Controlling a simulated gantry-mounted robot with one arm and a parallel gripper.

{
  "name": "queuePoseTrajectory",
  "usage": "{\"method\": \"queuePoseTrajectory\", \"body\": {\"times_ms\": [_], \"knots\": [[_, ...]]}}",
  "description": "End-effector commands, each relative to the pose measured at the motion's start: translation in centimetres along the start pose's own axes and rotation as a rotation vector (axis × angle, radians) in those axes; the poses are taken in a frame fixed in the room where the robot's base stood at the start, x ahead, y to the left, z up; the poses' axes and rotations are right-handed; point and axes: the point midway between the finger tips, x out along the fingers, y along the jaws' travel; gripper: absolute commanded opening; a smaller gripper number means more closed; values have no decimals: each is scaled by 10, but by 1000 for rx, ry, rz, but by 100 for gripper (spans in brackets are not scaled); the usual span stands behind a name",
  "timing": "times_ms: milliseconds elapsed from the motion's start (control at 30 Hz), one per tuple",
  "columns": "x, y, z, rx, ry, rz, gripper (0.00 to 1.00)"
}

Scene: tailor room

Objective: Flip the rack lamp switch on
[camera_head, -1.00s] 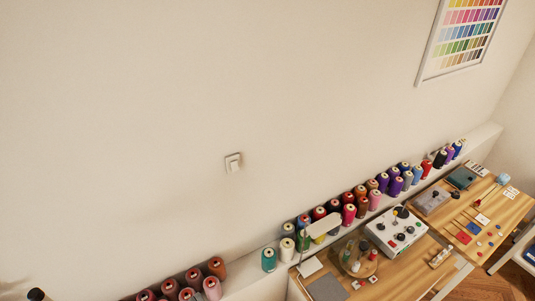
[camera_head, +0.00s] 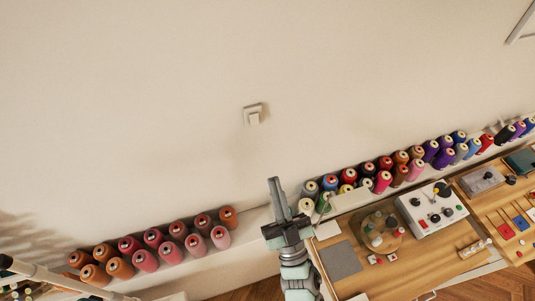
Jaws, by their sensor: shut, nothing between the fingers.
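A small pale wall switch (camera_head: 253,116) is fixed to the cream wall above the thread shelf. It is a square plate with a rocker, too small here to tell its position. My gripper (camera_head: 276,187) rises from the bottom of the view, fingers pointing up toward the wall. It is shut and empty. It is below and slightly right of the switch, clearly apart from it in the picture. My gripper hides part of the shelf behind it.
A shelf ledge (camera_head: 252,222) runs along the wall with thread spools (camera_head: 145,260) at left and more spools (camera_head: 385,164) at right. A wooden table (camera_head: 375,277) with a white control box (camera_head: 431,208) stands at lower right. The wall around the switch is bare.

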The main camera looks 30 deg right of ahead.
Motion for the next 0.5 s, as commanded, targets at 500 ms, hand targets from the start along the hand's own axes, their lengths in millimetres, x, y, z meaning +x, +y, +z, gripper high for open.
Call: {"method": "queuePoseTrajectory", "body": {"times_ms": [500], "knots": [[103,0,-1,0,2,0,0]]}}
